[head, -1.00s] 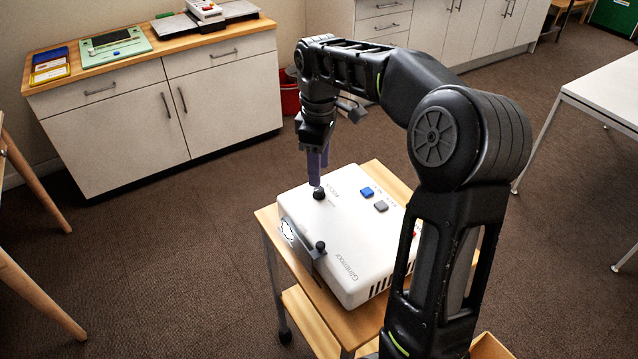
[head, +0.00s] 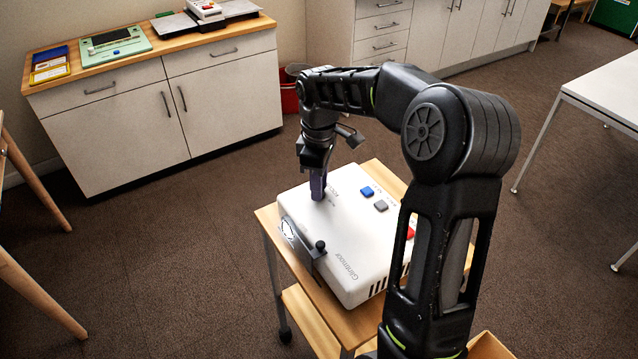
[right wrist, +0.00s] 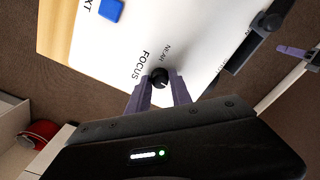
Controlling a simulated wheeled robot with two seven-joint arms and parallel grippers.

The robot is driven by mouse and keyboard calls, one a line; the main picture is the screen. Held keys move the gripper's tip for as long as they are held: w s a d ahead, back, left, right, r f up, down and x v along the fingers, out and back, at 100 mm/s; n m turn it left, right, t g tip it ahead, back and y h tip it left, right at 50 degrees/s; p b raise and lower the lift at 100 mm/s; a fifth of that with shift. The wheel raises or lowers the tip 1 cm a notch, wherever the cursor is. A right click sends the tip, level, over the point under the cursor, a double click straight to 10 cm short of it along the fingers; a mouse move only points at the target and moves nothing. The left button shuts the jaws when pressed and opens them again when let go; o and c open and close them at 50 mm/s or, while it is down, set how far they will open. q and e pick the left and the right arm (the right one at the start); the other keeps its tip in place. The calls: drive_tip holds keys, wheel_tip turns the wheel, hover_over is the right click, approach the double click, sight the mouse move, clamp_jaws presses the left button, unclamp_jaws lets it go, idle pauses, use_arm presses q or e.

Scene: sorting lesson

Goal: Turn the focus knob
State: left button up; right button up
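A white projector (head: 340,255) lies on a small wooden cart. Its black focus knob (right wrist: 159,77) shows in the right wrist view, beside the printed words FOCUS and NEAR. My right gripper (head: 318,198) points straight down at the projector's far left corner. In the right wrist view its two purple fingers (right wrist: 160,80) stand on either side of the knob, close against it with no clear gap. In the head view the fingers hide the knob.
Blue (head: 367,191) and grey (head: 381,206) buttons and a partly hidden red one sit on the projector's top. A lens lever (head: 320,246) stands at its front left. The wooden cart (head: 268,218) has narrow margins. A cabinet (head: 150,120) stands behind left, a white table (head: 600,95) right.

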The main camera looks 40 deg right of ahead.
clamp_jaws()
drive_tip(key=shift+m, duration=1.5)
drive_tip(key=o, duration=0.5)
unclamp_jaws()
drive_tip(key=shift+o, duration=0.2)
wheel_tip(320, 180, up, 8)
drive_tip(key=shift+f, duration=0.1)
